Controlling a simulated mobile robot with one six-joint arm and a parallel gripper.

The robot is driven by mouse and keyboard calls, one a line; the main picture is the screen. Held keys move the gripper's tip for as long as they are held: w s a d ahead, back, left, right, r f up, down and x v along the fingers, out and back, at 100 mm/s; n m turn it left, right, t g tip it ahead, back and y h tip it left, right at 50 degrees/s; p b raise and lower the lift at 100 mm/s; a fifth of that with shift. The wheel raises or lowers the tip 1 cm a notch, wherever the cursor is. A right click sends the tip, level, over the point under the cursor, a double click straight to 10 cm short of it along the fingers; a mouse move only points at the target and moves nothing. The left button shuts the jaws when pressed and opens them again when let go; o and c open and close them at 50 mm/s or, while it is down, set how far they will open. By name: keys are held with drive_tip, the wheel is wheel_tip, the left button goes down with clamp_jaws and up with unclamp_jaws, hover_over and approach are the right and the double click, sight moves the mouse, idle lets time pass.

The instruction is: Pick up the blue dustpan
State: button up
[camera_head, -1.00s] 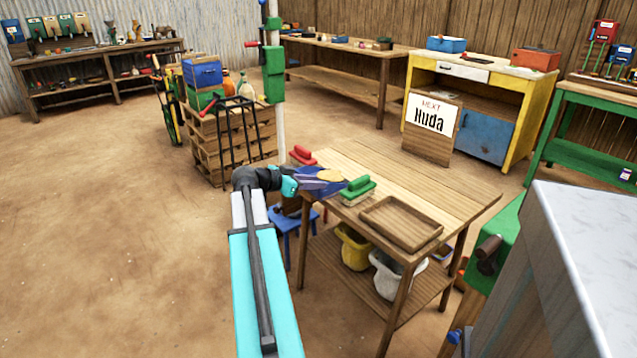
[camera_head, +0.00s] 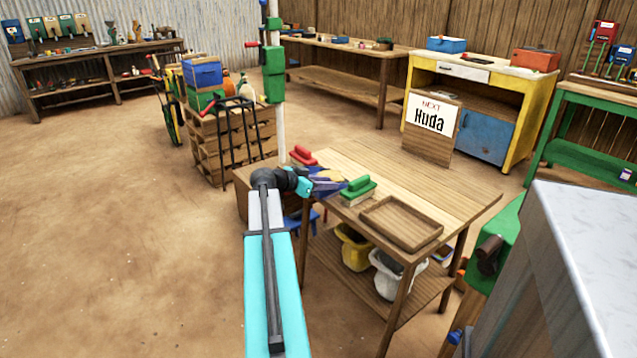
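The blue dustpan (camera_head: 322,188) lies at the left end of the wooden table, between a red-handled brush (camera_head: 302,155) and a green-handled brush (camera_head: 358,188). A tan round thing (camera_head: 331,175) shows at the dustpan, partly covered. My gripper (camera_head: 327,184) reaches in from the left over the table's left edge, at the dustpan, and covers part of it. The fingers overlap the dustpan in this view, and I cannot tell whether they touch it or are closed on it.
The wooden table (camera_head: 450,190) also bears a shallow wooden tray (camera_head: 401,222). Yellow (camera_head: 354,248) and white (camera_head: 395,275) buckets stand on its lower shelf. A grey-white counter (camera_head: 590,250) is close at the right. Stacked crates (camera_head: 215,150) stand behind my arm. Open dirt floor lies left.

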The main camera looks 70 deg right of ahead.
drive_tip(key=shift+x, duration=1)
clamp_jaws()
